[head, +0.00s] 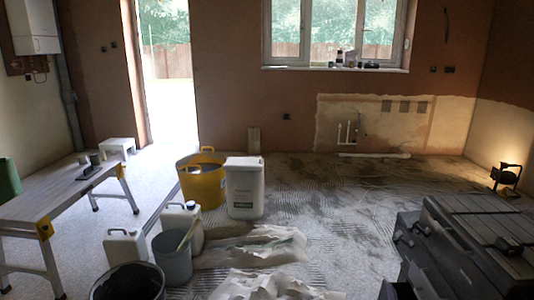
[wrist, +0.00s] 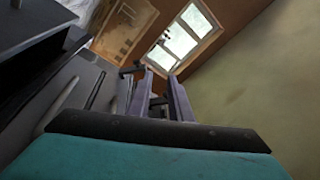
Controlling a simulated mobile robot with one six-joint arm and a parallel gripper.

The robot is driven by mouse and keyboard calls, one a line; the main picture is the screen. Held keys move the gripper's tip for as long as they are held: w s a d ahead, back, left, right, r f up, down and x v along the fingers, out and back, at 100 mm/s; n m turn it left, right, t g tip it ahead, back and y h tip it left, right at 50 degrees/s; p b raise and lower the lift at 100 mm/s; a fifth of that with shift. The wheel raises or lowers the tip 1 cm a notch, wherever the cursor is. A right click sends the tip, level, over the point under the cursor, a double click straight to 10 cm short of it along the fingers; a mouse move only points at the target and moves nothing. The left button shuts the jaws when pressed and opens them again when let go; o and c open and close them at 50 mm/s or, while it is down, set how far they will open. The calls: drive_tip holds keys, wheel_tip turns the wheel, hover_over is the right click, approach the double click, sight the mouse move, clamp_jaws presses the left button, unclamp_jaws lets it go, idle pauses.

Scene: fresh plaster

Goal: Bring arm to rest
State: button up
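My gripper (wrist: 160,74) shows in the wrist view as two grey-purple fingers reaching away from a dark bar and a teal body. The fingers stand apart with a gap between them. I see no held object in the gap; small dark shapes show there, seemingly beyond the fingers. The fingers point toward the window (wrist: 184,38) and the brown wall. My arm and gripper do not show in the head view.
A dark grey chest (head: 465,235) stands at the lower right. A lit work lamp (head: 507,177) is behind it. A yellow tub (head: 203,185), white containers (head: 245,190) and buckets (head: 172,262) stand centre left. A work platform (head: 60,188) is at left. Combed floor is open at centre right.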

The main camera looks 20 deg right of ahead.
drive_tip(key=w+a+r+n+y+p, duration=0.35)
drive_tip(key=w+a+y+p, duration=0.45)
drive_tip(key=w+a, duration=1.25)
drive_tip(key=w+a+f+n+g+y+p, duration=0.1)
drive_tip(key=a+f+n+g+p, duration=0.2)
drive_tip(key=a, duration=0.7)
drive_tip(key=a+f+g+y+p, duration=0.15)
drive_tip(key=a+p, duration=0.35)
drive_tip(key=a, duration=0.5)
drive_tip(key=s+a+f+n+g+p, duration=0.5)
drive_tip(key=s+a+f+g, duration=0.3)
drive_tip(key=s+a, duration=0.45)
drive_tip(key=s+a+n+g, duration=0.1)
drive_tip(key=s+n+g, duration=0.2)
drive_tip(key=s, duration=0.8)
drive_tip(key=s+a+r+n+g+y, duration=0.1)
drive_tip(key=s+n+g, duration=0.3)
drive_tip(key=s, duration=0.7)
drive_tip(key=g, duration=0.2)
drive_tip(key=shift+a+r+g, duration=0.2)
drive_tip(key=shift+a+g, duration=0.05)
drive_tip(key=shift+g, duration=0.1)
